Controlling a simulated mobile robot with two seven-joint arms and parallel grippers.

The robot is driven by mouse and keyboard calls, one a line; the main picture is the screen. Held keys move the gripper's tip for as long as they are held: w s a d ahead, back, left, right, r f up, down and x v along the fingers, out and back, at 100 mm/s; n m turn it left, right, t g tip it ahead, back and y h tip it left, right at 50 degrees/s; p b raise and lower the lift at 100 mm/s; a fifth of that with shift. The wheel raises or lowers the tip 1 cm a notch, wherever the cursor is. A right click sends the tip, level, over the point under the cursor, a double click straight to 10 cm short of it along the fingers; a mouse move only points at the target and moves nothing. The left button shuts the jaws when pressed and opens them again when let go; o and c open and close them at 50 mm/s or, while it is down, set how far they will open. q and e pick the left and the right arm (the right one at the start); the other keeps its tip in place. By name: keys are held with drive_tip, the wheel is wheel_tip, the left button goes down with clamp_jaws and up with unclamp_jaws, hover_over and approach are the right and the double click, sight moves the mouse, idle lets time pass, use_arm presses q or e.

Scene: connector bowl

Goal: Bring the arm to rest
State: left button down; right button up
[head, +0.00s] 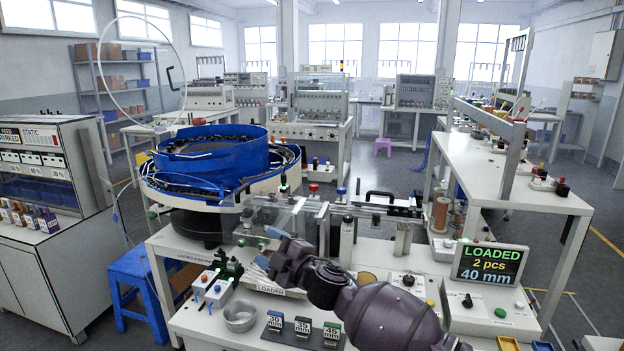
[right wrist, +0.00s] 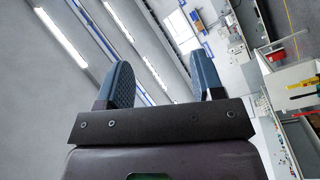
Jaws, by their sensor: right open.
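My right arm reaches up from the lower right in the head view, its dark purple links over the front of the bench. My right gripper (head: 267,247) points left at the front of the machine, near the loader label (head: 270,291). In the right wrist view the two blue fingers of the gripper (right wrist: 165,72) stand wide apart with nothing between them, facing the ceiling and the far room. My left gripper is not in view.
A blue bowl feeder (head: 212,158) stands at the left back of the bench. A metal cup (head: 240,316) and several labelled blocks (head: 303,329) lie at the front. A display (head: 489,264) reads "LOADED 2 pcs 40 mm". A blue stool (head: 140,285) is left of the bench.

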drive_tip(key=s+d+f+m+t+h+b, duration=0.2)
drive_tip(key=s+d+f+m+h, duration=0.3)
drive_tip(key=s+d+f+m, duration=0.65)
drive_tip(key=s+d+f+m+t+h+b, duration=0.15)
drive_tip(key=s+d+f+m+h, duration=0.55)
drive_tip(key=d, duration=0.7)
use_arm(q)
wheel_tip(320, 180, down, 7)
drive_tip(key=b, duration=0.2)
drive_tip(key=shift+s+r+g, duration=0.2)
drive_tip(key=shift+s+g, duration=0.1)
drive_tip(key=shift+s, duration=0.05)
use_arm(e)
drive_tip(key=s+d+f+g, duration=0.1)
drive_tip(key=s+d+f, duration=0.2)
drive_tip(key=s+f, duration=0.2)
drive_tip(key=s+d+f+m+g+h, duration=0.1)
drive_tip(key=s+d+f+g, duration=0.1)
drive_tip(key=s+d+f, duration=0.2)
drive_tip(key=s+d+f+m+g+h, duration=0.1)
drive_tip(key=s+d+f, duration=0.3)
drive_tip(key=s+f, duration=0.4)
drive_tip(key=s+g, duration=0.1)
drive_tip(key=s, duration=0.2)
drive_tip(key=shift+s+f, duration=0.2)
drive_tip(key=shift+s, duration=0.05)
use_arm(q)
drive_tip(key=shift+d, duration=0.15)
use_arm(e)
drive_tip(key=shift+c, duration=0.3)
